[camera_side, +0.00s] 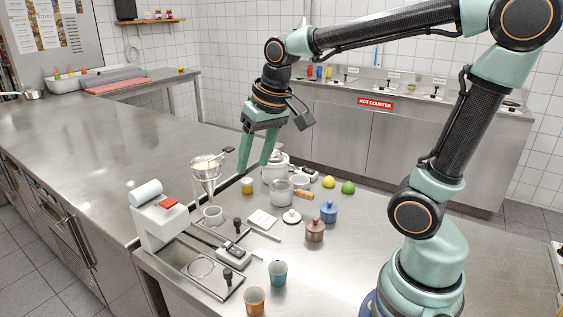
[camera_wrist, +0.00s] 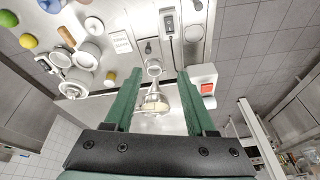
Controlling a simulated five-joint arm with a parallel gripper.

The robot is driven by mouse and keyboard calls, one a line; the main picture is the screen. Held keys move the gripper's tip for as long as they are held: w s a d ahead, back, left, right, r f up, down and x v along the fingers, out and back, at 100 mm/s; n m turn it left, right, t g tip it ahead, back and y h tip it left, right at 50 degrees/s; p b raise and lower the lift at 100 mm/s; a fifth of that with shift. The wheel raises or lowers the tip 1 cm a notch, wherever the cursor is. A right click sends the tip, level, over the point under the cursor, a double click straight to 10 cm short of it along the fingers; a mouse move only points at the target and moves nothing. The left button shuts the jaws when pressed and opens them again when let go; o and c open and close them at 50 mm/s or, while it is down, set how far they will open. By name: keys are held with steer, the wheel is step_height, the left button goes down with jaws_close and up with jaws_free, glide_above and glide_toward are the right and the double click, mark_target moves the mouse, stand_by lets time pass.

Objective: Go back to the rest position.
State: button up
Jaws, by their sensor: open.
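My gripper (camera_side: 257,158) is open and empty. It hangs above the steel table, fingers pointing down, behind and right of a funnel on a stand (camera_side: 206,172). In the wrist view the two green fingers (camera_wrist: 156,100) stand apart, with the funnel (camera_wrist: 154,103) showing between them. I cannot tell how far above the table the fingertips are. A white pot (camera_side: 275,168) stands right of the fingers in the side view.

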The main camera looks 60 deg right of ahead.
steer(key=s+a+n+t, duration=0.1)
steer(key=s+n+t, duration=0.1)
steer(key=s, duration=0.4)
steer(key=shift+a+f+n, duration=0.2)
steer(key=shift+a+n, duration=0.1)
steer(key=shift+n, duration=0.3)
